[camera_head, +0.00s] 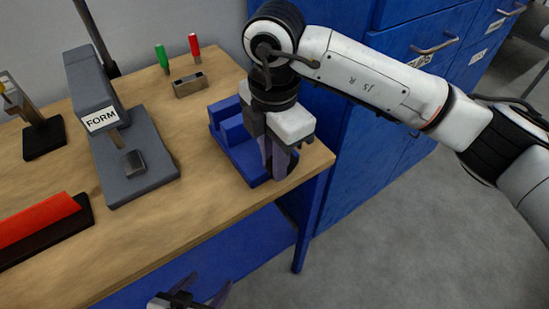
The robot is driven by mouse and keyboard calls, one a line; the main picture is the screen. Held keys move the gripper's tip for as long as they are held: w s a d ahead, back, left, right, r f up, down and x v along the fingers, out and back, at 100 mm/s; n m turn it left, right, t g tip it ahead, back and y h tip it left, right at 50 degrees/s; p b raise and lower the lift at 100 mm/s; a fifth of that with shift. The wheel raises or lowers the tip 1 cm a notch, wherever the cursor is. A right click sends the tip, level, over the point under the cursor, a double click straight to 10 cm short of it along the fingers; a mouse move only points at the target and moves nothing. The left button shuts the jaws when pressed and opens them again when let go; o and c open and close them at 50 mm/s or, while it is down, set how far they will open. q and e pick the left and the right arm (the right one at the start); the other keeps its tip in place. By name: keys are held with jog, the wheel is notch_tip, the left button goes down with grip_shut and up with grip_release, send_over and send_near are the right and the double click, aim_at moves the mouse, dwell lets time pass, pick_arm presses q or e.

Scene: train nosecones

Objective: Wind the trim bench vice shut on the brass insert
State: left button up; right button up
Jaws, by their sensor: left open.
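The blue bench vice (227,127) stands at the right end of the wooden bench. My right gripper (277,172) points down over the vice's front end, near the bench's right edge. Its fingers and body cover that part of the vice, and I cannot tell whether they are shut on a handle. I cannot make out the brass insert or the vice's handle; the gripper may hide them. My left gripper (208,285) is at the bottom edge of the view, in front of the bench. Its two fingers are spread, with nothing seen between them.
A grey press marked FORM (140,165) stands left of the vice. A red bar (38,220) lies at left. Blue cabinets (420,45) stand at right.

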grip_shut()
